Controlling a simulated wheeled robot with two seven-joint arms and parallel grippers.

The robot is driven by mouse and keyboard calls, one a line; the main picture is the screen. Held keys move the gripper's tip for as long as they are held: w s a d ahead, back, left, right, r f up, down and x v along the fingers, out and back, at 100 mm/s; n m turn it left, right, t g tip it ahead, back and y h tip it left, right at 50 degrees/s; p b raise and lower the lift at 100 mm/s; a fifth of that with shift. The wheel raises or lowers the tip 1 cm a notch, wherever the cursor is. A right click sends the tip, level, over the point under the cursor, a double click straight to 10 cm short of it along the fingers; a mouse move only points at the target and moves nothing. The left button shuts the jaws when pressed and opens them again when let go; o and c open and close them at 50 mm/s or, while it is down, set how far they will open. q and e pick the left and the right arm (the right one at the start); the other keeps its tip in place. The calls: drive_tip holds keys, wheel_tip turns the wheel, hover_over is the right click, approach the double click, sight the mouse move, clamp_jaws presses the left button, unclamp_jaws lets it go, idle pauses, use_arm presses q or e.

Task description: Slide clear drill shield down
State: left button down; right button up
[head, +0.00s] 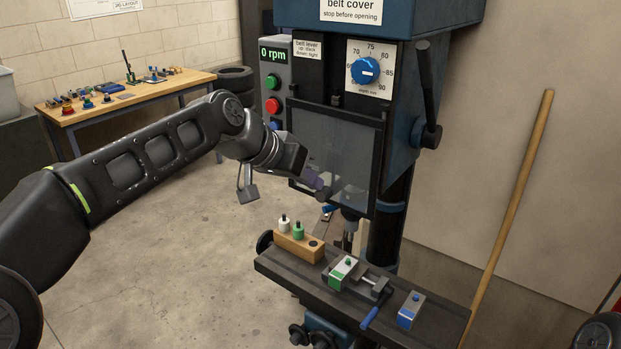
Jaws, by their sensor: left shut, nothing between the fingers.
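The clear drill shield (350,133) is a see-through pane in a black frame, hanging on the front of the blue drill press below the depth dial. Its lower edge is above the work table, and the drill chuck and bit (349,228) show below it. My left gripper (323,190) is shut and empty at the shield's lower left part, overlapping the pane in the head view. I cannot tell whether its fingertips touch the shield. My right gripper is not in view.
The drill table (440,318) holds a wooden block (300,247) with pegs, a vise (369,285) and a blue-marked block (410,309). A black feed lever (427,90) stands at the press's right. A wooden pole (515,190) leans on the wall. The display reads 0 rpm.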

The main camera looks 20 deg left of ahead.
use_arm(q)
wheel_tip(320, 180, down, 18)
drive_tip(key=b, duration=1.5)
drive_tip(key=shift+s, duration=0.15)
drive_tip(key=s+a+r+p, duration=0.1)
drive_tip(key=s+a+r, duration=0.1)
drive_tip(key=r, duration=0.3)
drive_tip(key=s+a+r+p, duration=0.1)
drive_tip(key=s+a+r, duration=0.1)
drive_tip(key=r, duration=0.4)
drive_tip(key=shift+s+a+r, duration=0.25)
drive_tip(key=shift+s+a, duration=0.1)
drive_tip(key=shift+s, duration=0.5)
